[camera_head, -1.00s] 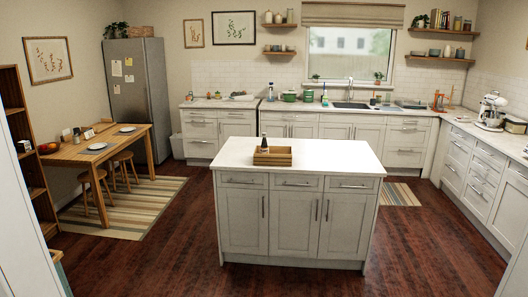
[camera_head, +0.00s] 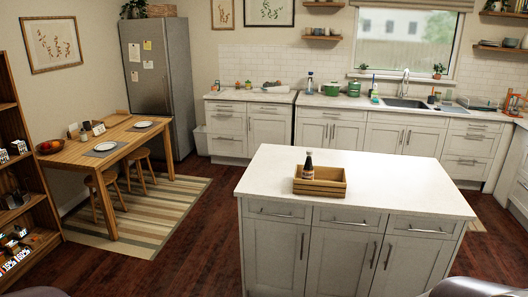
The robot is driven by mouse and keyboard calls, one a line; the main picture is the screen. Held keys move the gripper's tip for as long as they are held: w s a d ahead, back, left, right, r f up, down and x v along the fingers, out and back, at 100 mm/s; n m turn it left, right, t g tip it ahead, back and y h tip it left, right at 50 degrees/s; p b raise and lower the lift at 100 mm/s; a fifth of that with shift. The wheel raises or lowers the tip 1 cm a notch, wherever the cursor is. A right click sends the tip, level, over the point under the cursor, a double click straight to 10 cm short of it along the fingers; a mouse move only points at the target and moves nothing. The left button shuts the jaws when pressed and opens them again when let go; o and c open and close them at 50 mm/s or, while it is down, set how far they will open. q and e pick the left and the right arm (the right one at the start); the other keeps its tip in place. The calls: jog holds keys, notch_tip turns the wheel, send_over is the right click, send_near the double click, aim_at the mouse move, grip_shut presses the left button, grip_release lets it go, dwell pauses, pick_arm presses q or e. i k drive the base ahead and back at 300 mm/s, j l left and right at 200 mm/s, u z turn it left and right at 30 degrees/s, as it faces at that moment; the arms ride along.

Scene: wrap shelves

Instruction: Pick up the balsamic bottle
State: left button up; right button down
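A dark bottle (camera_head: 308,163) with a pale label stands upright in a wooden crate (camera_head: 322,188) on the white top of the kitchen island (camera_head: 370,178). The crate's front wall hides the bottle's lower part. I take it to be the balsamic bottle; its label is too small to read. Neither of my grippers shows in view. Only rounded parts at the bottom edge, likely mine, are visible.
The island top around the crate is clear. A dining table (camera_head: 127,133) with plates and stools stands at the left, on a striped rug. A wooden shelf (camera_head: 40,185) stands at the far left. Dark wooden floor lies between the rug and the island.

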aim_at(308, 169)
jog(key=i+z, duration=0.1)
jog(key=i, duration=0.45)
jog(key=i+j+z, duration=0.15)
jog(key=i, duration=0.35)
jog(key=i+j+z, duration=0.1)
jog(key=i, duration=0.45)
jog(key=i+j+z, duration=0.2)
jog(key=i+z, duration=0.25)
jog(key=i+j+z, duration=0.65)
jog(key=z, duration=0.2)
jog(key=i+j+z, duration=0.25)
jog(key=j+z, duration=0.2)
jog(key=j, duration=0.15)
